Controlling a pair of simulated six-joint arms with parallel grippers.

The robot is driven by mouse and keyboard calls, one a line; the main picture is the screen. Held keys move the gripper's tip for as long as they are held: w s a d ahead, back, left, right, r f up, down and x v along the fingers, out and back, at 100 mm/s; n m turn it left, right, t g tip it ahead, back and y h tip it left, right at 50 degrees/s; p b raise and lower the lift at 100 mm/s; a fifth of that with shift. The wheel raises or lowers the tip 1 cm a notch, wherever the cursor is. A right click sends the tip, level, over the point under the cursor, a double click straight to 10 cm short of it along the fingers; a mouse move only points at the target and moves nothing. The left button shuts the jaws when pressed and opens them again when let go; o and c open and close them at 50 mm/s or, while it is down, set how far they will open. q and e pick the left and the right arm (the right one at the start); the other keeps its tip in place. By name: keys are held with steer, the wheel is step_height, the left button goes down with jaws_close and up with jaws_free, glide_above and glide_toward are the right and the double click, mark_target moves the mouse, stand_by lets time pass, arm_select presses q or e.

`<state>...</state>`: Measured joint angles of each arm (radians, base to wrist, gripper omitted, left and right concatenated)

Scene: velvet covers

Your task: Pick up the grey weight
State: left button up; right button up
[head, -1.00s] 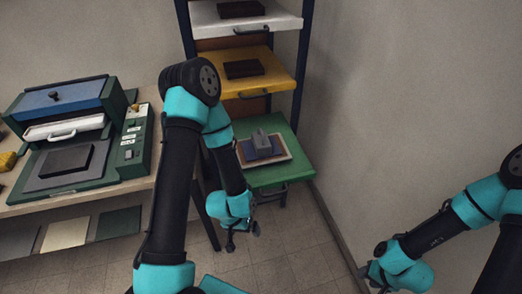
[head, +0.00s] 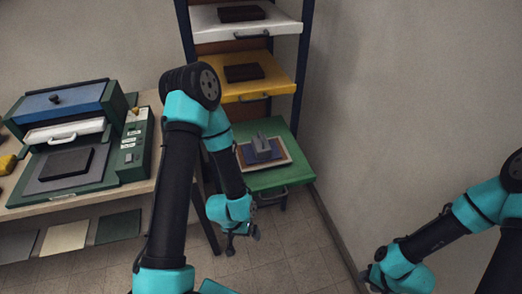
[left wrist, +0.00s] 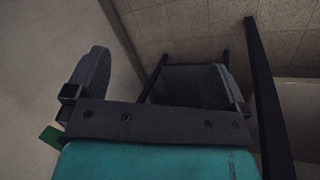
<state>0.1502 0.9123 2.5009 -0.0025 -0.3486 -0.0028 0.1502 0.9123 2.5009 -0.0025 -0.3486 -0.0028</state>
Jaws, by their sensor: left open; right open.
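The grey weight (head: 262,147) stands on a small blue piece on a pale board (head: 282,158), on the green shelf (head: 285,178) of the rack. My left gripper (head: 243,241) hangs in front of and below the green shelf, apart from the weight, open and empty. In the left wrist view my left gripper's two dark fingers (left wrist: 155,85) are spread wide with nothing between them; the weight does not show there. My right gripper (head: 372,280) is at the lower right, far from the weight; its fingertips are small and partly cut off by the frame's bottom edge.
Above are a yellow shelf (head: 270,86) and a white shelf (head: 270,27), each with a dark block. A bench at left bears a green press machine (head: 125,150) with a dark block on its plate. A wall bounds the right. Floor (head: 285,245) is clear.

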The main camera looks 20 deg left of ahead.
stand_by(0.4)
arm_select(q)
steer(key=shift+c, duration=0.6)
